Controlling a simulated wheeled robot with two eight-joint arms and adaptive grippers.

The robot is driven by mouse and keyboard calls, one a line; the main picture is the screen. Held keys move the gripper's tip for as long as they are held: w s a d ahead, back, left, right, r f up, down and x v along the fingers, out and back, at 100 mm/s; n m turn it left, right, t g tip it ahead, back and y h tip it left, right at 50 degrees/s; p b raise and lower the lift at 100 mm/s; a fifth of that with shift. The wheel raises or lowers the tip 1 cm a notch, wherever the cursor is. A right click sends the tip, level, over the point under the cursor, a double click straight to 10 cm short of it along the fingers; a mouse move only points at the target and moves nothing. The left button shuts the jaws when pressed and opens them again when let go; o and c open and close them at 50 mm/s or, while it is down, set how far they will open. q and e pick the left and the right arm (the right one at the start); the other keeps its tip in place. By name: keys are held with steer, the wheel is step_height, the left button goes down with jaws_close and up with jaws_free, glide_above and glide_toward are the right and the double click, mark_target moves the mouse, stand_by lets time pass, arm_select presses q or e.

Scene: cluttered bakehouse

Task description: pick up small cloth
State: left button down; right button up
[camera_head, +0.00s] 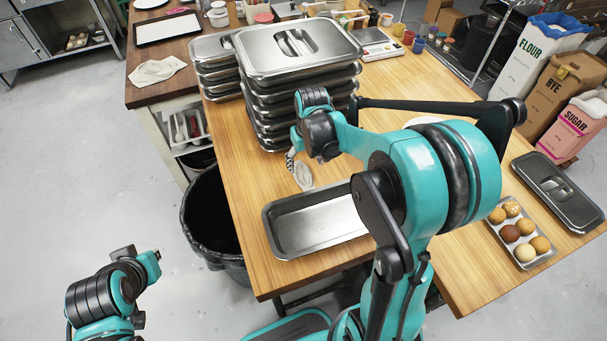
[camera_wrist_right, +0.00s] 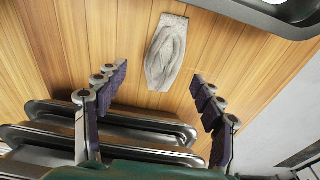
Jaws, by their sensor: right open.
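The small cloth (camera_head: 303,176) is a pale grey, crumpled strip lying on the wooden table, between the stacked lidded pans and the empty tray. In the right wrist view the cloth (camera_wrist_right: 166,52) lies flat on the boards, beyond the fingertips and roughly between their lines. My right gripper (camera_head: 291,160) is just beside the cloth in the head view, partly hidden by its own wrist. In the wrist view my right gripper (camera_wrist_right: 159,82) is open, with nothing between its fingers. My left arm shows at the lower left of the head view, but its fingers do not show.
Tall stacks of lidded metal pans (camera_head: 300,50) stand close behind the right gripper. An empty metal tray (camera_head: 268,232) lies in front of the cloth. A black bin (camera_head: 210,225) stands by the table's left edge. Another white cloth (camera_head: 157,70) lies on the dark counter.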

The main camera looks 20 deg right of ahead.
mark_target(303, 168)
steer(key=f, duration=0.1)
steer(key=f+b, duration=0.1)
steer(key=f, duration=0.2)
steer(key=shift+w+a+f, duration=0.25)
steer(key=shift+w+a, duration=0.05)
steer(key=shift+w, duration=0.1)
steer(key=shift+r, duration=0.1)
steer(key=c, duration=1.4)
steer(key=shift+o, duration=0.2)
steer(key=shift+r, duration=0.15)
steer(key=r, duration=0.1)
steer(key=r+p, duration=0.1)
steer(key=r, duration=0.2)
steer(key=shift+s+d+r+p, duration=0.2)
steer(key=shift+s+r+p, duration=0.05)
steer(key=shift+r+p, duration=0.05)
steer(key=shift+c, duration=0.2)
steer(key=s+d+r+p, duration=0.1)
steer(key=s+d+r, duration=0.1)
steer(key=s, duration=0.1)
steer(key=s+d+r, duration=0.2)
steer(key=s, duration=0.1)
steer(key=s+d+r+p, duration=0.1)
steer(key=s+d+r, duration=0.1)
steer(key=s, duration=0.1)
steer(key=shift+s+r+p, duration=0.1)
steer(key=shift+s+p, duration=0.1)
steer(key=shift+p, duration=0.15)
